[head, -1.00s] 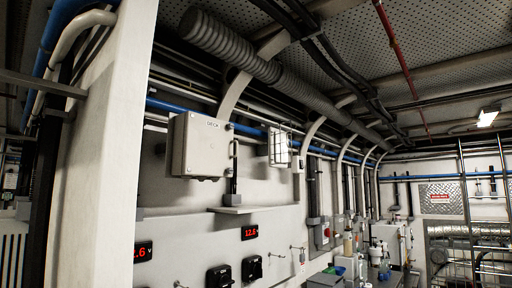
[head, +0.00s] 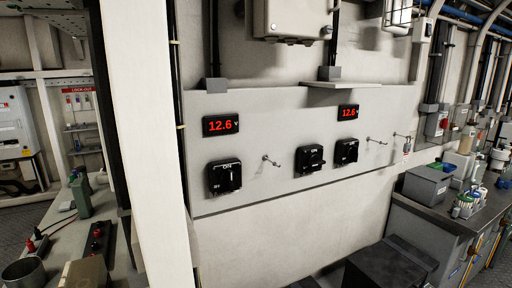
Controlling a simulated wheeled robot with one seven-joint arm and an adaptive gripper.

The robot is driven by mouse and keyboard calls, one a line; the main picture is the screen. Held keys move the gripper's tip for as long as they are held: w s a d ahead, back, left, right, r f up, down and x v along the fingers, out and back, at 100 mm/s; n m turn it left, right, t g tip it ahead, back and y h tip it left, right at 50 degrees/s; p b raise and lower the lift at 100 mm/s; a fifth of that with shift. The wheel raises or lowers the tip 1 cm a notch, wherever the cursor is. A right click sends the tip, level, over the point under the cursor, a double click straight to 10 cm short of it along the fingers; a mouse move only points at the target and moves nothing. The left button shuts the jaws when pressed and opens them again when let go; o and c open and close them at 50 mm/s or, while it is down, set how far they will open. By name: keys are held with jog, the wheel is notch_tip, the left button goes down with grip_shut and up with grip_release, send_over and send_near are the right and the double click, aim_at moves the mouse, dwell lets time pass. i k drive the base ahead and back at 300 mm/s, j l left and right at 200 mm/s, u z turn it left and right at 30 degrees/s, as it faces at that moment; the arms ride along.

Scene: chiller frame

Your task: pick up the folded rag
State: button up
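I cannot make out a folded rag in the head view. My gripper is not in view either. A bench (head: 52,262) at the lower left bears several objects, but none of them clearly looks like a rag. A workbench (head: 437,218) on the right holds boxes and bottles that are too small to tell apart fully.
A white post (head: 146,140) stands in the left foreground. A grey wall panel (head: 262,190) carries black switches and two red 12.6 displays. A dark box (head: 392,262) stands low at the bottom. A metal pot (head: 24,272) sits on the left bench.

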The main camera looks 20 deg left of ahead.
aim_at(66, 206)
jog(key=k+u, duration=0.15)
jog(key=u, duration=2.9)
jog(key=i+j+u, duration=0.4)
jog(key=i+j, duration=0.15)
jog(key=j, duration=0.4)
jog(key=i+j+u, duration=0.4)
jog(key=i+j, duration=0.3)
jog(key=i+j+z, duration=0.15)
jog(key=i, duration=0.25)
jog(key=i+z, duration=0.2)
jog(key=i, duration=0.2)
jog(key=i+j+z, duration=0.15)
jog(key=i+l+z, duration=0.2)
jog(key=i+z, duration=1.2)
jog(key=i+j+z, duration=0.3)
jog(key=z, duration=0.15)
jog(key=i+l+z, duration=0.2)
jog(key=i+z, duration=0.2)
jog(key=i, duration=0.55)
jog(key=i+z, duration=0.35)
jog(key=i, duration=0.6)
jog(key=i+l+u, duration=0.1)
jog(key=i, duration=0.3)
